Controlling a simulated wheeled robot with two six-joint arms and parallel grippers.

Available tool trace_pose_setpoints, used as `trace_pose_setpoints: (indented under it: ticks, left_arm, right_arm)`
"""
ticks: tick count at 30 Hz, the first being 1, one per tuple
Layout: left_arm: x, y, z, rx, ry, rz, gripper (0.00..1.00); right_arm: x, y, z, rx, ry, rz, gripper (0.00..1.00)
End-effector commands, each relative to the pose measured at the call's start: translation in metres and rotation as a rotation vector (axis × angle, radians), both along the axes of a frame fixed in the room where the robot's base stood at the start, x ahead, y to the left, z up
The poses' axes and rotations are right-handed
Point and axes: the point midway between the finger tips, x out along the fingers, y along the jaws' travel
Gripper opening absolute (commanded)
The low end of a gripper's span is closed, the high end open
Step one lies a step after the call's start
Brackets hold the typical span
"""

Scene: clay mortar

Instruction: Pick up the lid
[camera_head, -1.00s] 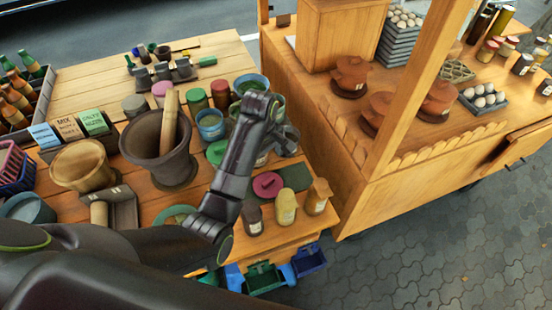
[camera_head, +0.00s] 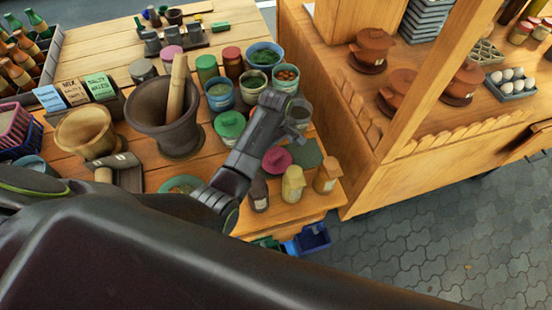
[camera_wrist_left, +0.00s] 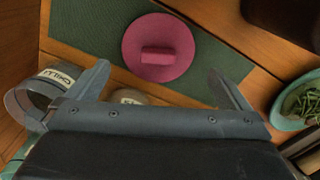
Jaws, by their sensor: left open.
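A round pink lid (camera_head: 277,160) with a bar-shaped knob lies on a dark green mat (camera_head: 306,152) near the front right of the wooden table. In the left wrist view the lid (camera_wrist_left: 158,47) lies flat, knob facing up, with the mat (camera_wrist_left: 85,25) around it. My left gripper (camera_head: 296,117) is above the table, just behind the lid in the head view. In the left wrist view its two fingers (camera_wrist_left: 160,85) are spread wide and empty, apart from the lid, which shows between and beyond their tips. My right gripper is not in view.
Small jars (camera_head: 293,184) stand in front of the lid. A green-lidded container (camera_head: 229,124) and a bowl of green pieces (camera_wrist_left: 300,102) are nearby. A large mortar (camera_head: 165,120) with a pestle stands to the left. A wooden stall counter (camera_head: 365,165) is to the right.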

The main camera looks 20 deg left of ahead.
Motion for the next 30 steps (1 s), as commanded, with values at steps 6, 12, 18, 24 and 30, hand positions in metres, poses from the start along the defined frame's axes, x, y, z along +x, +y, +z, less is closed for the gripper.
trace_pose_setpoints:
  ticks: [6, 12, 18, 24, 30]
  left_arm:
    - [0.000, 0.000, -0.010, 0.000, 0.002, 0.000, 1.00]
    - [0.001, -0.001, -0.031, 0.001, 0.004, 0.000, 1.00]
    - [0.001, -0.001, -0.053, 0.001, 0.001, 0.000, 1.00]
    - [0.002, -0.001, -0.058, -0.001, -0.001, 0.001, 1.00]
    - [0.001, -0.001, -0.058, -0.001, -0.001, 0.001, 0.93]
  right_arm:
    - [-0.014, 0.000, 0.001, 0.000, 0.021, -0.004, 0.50]
    - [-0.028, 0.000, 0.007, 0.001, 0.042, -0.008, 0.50]
    - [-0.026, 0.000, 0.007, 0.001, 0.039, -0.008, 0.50]
    - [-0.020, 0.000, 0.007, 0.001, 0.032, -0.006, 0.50]
    - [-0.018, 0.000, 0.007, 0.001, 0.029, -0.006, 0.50]
